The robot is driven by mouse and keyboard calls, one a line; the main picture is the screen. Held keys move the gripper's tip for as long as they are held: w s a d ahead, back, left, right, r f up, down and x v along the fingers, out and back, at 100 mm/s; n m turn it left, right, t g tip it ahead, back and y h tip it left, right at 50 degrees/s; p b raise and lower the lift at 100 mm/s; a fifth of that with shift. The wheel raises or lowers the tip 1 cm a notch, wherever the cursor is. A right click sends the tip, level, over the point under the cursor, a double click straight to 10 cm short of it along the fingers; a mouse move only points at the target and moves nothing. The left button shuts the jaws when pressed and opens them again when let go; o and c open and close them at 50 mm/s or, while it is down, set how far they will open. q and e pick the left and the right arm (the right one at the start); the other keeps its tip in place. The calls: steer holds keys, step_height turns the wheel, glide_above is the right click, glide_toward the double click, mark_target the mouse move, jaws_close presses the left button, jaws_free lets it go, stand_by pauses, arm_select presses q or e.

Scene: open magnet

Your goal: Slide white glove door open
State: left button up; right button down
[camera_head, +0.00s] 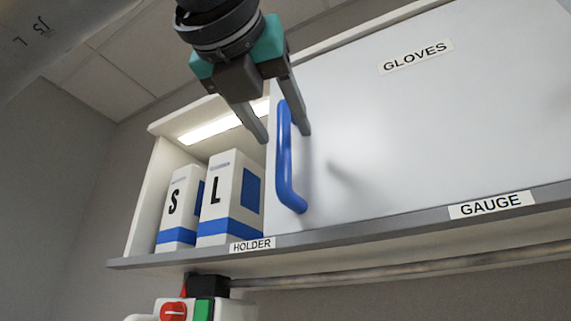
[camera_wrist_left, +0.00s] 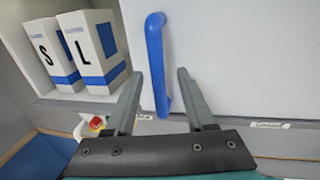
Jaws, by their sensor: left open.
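The white door (camera_head: 400,130) labelled GLOVES covers the right part of a wall cabinet. Its upright blue handle (camera_head: 287,160) is near the door's left edge. My left gripper (camera_head: 285,137) is open at the upper part of the handle. In the left wrist view, the handle (camera_wrist_left: 157,62) stands between the two spread fingers of the gripper (camera_wrist_left: 158,85), and neither finger clearly touches it. The door also fills the right of that view (camera_wrist_left: 240,55). My right gripper is not in view.
The cabinet's open left section holds a box marked S (camera_head: 176,205) and a box marked L (camera_head: 228,200). A grey shelf edge (camera_head: 370,228) with HOLDER and GAUGE labels runs below the door. A red knob and green part (camera_head: 190,311) sit underneath.

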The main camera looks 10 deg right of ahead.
arm_select(q)
steer(key=b+v, duration=0.2)
steer(key=v, duration=1)
steer(key=shift+s, duration=0.15)
